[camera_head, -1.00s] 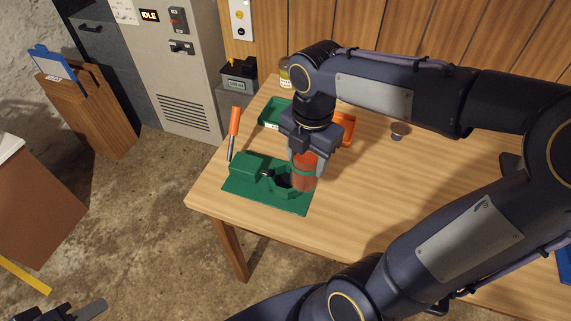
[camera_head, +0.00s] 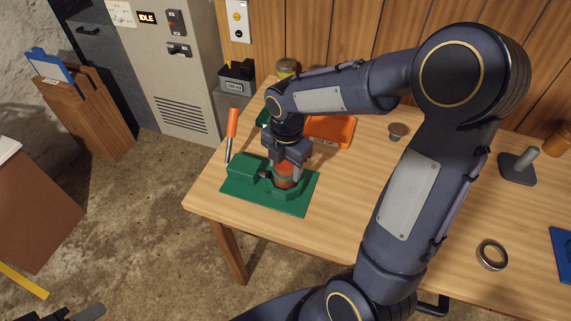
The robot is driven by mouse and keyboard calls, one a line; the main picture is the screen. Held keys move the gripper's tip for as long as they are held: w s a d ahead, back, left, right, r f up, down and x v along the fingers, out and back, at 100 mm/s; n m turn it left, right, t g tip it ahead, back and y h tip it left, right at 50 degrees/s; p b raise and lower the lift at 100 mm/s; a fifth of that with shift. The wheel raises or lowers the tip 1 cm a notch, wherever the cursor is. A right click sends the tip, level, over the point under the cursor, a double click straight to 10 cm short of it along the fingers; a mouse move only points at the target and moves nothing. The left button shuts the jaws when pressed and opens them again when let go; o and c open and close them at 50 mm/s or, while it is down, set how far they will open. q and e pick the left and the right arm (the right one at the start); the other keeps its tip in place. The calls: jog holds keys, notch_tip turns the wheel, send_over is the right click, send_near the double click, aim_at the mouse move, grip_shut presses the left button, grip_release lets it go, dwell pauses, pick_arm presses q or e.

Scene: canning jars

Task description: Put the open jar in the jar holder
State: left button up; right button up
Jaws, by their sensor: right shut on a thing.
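The jar (camera_head: 284,180), with red contents, stands upright at the round seat of the green jar holder (camera_head: 292,206). The holder is a flat green plate with a raised block, near the table's left front corner. My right gripper (camera_head: 286,170) points down and is shut on the jar from above. The gripper covers the jar's top, so its mouth is hidden. I cannot tell whether the jar's base is fully down in the seat. My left gripper (camera_head: 88,314) is only partly in view at the bottom left, away from the table.
An orange tray (camera_head: 331,131) lies behind the holder. A small cup-like piece (camera_head: 398,131), a metal ring (camera_head: 492,255) and a grey stand (camera_head: 518,168) are to the right. My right arm spans the table's middle.

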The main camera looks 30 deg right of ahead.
jog(key=o, duration=1.3)
jog(key=shift+f, duration=0.1)
jog(key=shift+c, duration=0.2)
jog(key=shift+r, duration=0.3)
notch_tip(320, 180, up, 10)
jog(key=r+p, duration=0.1)
jog(key=s+a+f+m+t+y, duration=0.1)
jog(key=s+a+m+t, duration=0.1)
jog(key=s+m, duration=0.6)
jog(key=s+a+f+m+t+y, duration=0.1)
jog(key=s+a+m+t+y, duration=0.1)
jog(key=s+m, duration=0.7)
jog(key=m+t, duration=0.1)
jog(key=m, duration=0.6)
jog(key=shift+y, duration=0.3)
